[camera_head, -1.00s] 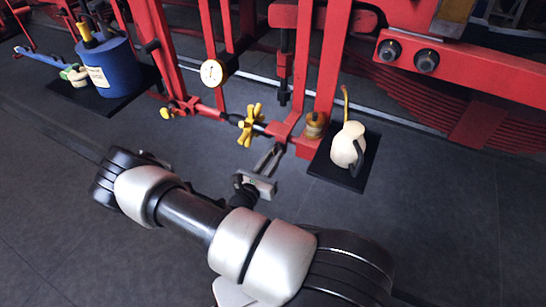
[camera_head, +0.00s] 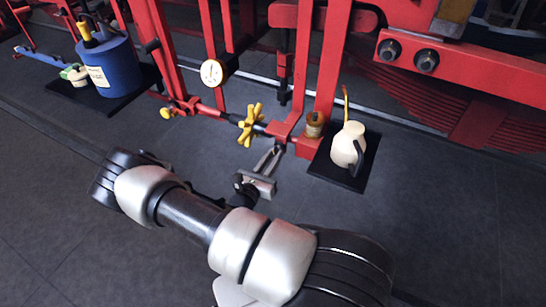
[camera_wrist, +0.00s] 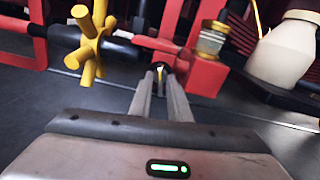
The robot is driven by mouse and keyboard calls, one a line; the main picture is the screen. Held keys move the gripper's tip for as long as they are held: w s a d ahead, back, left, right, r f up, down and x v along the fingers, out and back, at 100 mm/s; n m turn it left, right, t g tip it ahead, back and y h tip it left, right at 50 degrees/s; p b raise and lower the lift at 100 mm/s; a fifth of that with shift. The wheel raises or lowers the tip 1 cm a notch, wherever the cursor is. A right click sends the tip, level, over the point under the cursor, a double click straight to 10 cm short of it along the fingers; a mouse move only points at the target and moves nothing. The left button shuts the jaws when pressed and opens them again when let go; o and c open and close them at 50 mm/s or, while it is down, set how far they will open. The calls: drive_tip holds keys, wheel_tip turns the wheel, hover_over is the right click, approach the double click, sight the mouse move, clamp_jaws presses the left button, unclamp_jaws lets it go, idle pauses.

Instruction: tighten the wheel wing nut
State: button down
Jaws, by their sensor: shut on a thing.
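A small yellow piece, seemingly the wheel wing nut (camera_wrist: 159,71), shows between my fingertips in the wrist view. My gripper (camera_wrist: 161,75) is shut on it, with the two fingers close together, and they hide most of it. In the head view my gripper (camera_head: 279,147) reaches to the foot of the red frame, just right of a yellow spoked handwheel (camera_head: 250,125). The handwheel (camera_wrist: 88,36) is left of my fingers in the wrist view and apart from them. The nut itself cannot be made out in the head view.
A cream oil can (camera_head: 347,146) stands on a black mat (camera_head: 336,175) to the right, near an amber glass cup (camera_head: 315,124). A dial gauge (camera_head: 212,72) is on the red frame. A blue drum (camera_head: 107,68) stands far left. The floor in front is clear.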

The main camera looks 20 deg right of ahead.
drive_tip(key=shift+r, duration=0.1)
drive_tip(key=c, duration=1.9)
unclamp_jaws()
drive_tip(key=shift+d, duration=0.1)
drive_tip(key=b+v, duration=0.1)
drive_tip(key=v, duration=1.6)
drive_tip(key=shift+s, duration=0.15)
